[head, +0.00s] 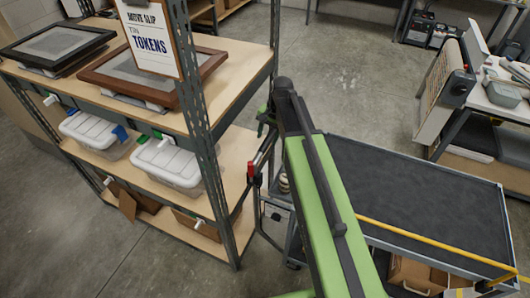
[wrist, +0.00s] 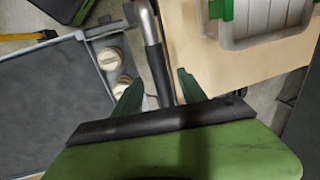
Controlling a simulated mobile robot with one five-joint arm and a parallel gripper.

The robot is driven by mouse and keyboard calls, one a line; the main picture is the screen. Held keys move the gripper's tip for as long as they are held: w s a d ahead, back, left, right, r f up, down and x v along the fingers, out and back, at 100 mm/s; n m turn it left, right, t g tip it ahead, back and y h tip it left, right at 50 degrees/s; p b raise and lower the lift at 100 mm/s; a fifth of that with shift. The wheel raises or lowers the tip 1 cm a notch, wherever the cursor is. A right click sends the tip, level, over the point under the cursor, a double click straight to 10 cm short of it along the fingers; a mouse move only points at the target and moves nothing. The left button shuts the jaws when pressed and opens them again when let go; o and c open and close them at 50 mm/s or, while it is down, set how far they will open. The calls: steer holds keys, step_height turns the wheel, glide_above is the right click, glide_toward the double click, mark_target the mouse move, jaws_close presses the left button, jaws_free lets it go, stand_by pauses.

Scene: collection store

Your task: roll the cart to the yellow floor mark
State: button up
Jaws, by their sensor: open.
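The cart (head: 420,190) has a dark flat top with a grey rim and stands at the right in the head view, partly hidden behind my green arm. In the wrist view its dark top (wrist: 50,100) is at the left. A metal bar with a black grip (wrist: 157,72), apparently its handle, runs between the two fingers of my gripper (wrist: 160,82). The gripper is open, with fingers either side of the bar; contact cannot be told. In the head view the gripper (head: 266,122) is small beside the shelf post.
A metal shelf unit (head: 215,150) with lidded white bins (head: 170,162) and framed pictures (head: 155,75) stands close at the left. A table (head: 500,105) with equipment stands at the right. Concrete floor (head: 350,80) is clear behind.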

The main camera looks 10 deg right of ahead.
mark_target(266, 142)
steer(key=f, duration=0.1)
steer(key=f+b, duration=0.2)
steer(key=f, duration=0.1)
steer(key=shift+w+a, duration=0.25)
steer(key=shift+a, duration=0.05)
steer(key=shift+r, duration=0.15)
steer(key=shift+c, duration=0.2)
jaws_close()
stand_by(0.6)
